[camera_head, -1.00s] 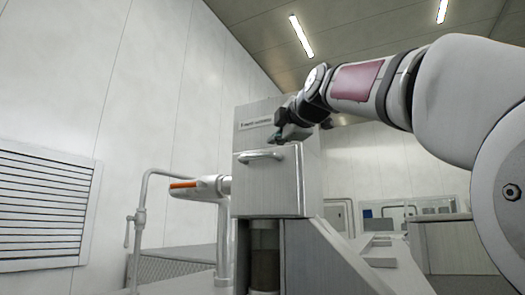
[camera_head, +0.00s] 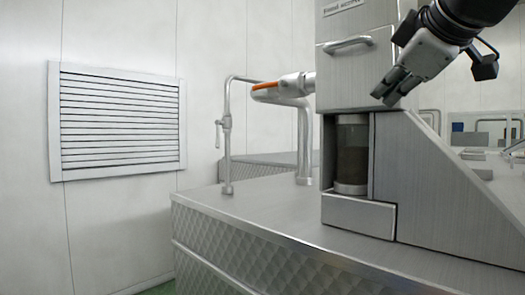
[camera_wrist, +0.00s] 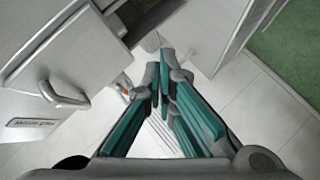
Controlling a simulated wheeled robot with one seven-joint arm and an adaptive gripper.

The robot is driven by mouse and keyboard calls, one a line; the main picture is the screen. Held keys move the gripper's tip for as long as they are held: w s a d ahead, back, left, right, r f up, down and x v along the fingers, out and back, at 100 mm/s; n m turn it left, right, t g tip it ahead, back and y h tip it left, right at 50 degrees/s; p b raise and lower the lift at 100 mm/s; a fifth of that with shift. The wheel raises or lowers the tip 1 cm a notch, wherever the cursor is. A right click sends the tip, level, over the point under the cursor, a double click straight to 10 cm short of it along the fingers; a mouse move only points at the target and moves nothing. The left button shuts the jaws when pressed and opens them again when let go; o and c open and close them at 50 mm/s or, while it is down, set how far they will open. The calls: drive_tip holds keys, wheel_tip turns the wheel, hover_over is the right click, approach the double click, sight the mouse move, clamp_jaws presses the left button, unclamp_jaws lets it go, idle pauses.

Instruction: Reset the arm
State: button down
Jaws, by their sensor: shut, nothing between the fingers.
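My gripper (camera_head: 386,92) is at the upper right of the head view, pointing down and to the left. It is in front of the steel machine (camera_head: 420,170), to the right of and below its door handle (camera_head: 345,43). In the wrist view the gripper's teal-padded fingers (camera_wrist: 166,62) come together at the tips, with nothing held. The handle also shows at the left of the wrist view (camera_wrist: 62,97), apart from the fingers. The upper arm is outside the head view.
A steel counter (camera_head: 270,215) with a patterned front carries the machine. A glass cylinder (camera_head: 352,155) sits in its recess. A pipe with an orange-marked part (camera_head: 265,87) and a thin tap pipe (camera_head: 226,130) stand to the left. A louvred vent (camera_head: 118,120) is on the wall.

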drive_tip(key=s+a+f+m+g, duration=0.1)
drive_tip(key=s+f, duration=0.5)
drive_tip(key=f, duration=0.6)
drive_tip(key=s+a+f+m+g, duration=0.1)
drive_tip(key=s+f+m+g, duration=0.3)
drive_tip(key=f, duration=0.7)
drive_tip(key=s+a+f+m+g, duration=0.1)
drive_tip(key=s+f+m, duration=0.5)
drive_tip(key=f, duration=0.6)
drive_tip(key=s+g, duration=0.1)
drive_tip(key=s, duration=0.1)
drive_tip(key=shift+s+f+g, duration=0.35)
drive_tip(key=shift+g, duration=0.05)
